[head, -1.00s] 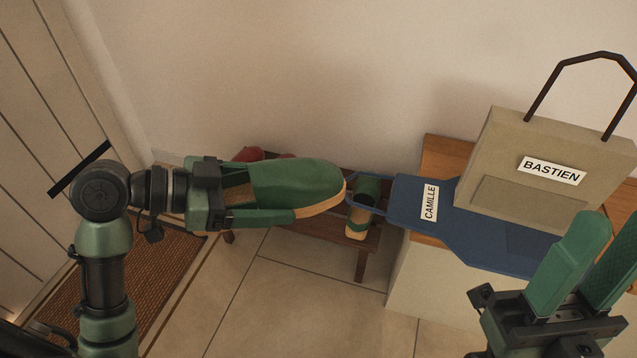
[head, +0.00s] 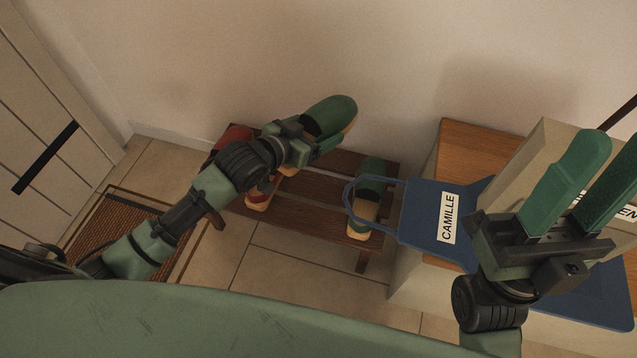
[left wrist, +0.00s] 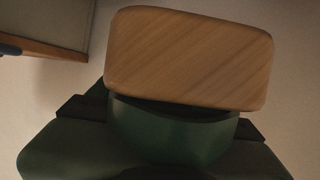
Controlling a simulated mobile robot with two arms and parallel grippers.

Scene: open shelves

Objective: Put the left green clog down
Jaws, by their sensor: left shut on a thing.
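The left green clog (head: 332,113), with its wooden sole, is held by my left gripper (head: 312,142) above the dark wooden shoe rack (head: 318,215). Its rounded toe points up and right, towards the wall. In the left wrist view its wooden sole (left wrist: 188,57) fills the upper middle. Another green clog (head: 369,190) stands on the right part of the rack, partly behind the blue bag's handle. My right gripper (head: 590,185) is open and empty in front of the beige bag.
Red footwear (head: 236,137) sits at the rack's left end, and another clog (head: 262,194) is partly hidden by my left arm. A blue CAMILLE bag (head: 425,212) and a beige bag (head: 540,150) rest on the wooden-topped cabinet (head: 470,150). A brown mat (head: 110,235) lies left.

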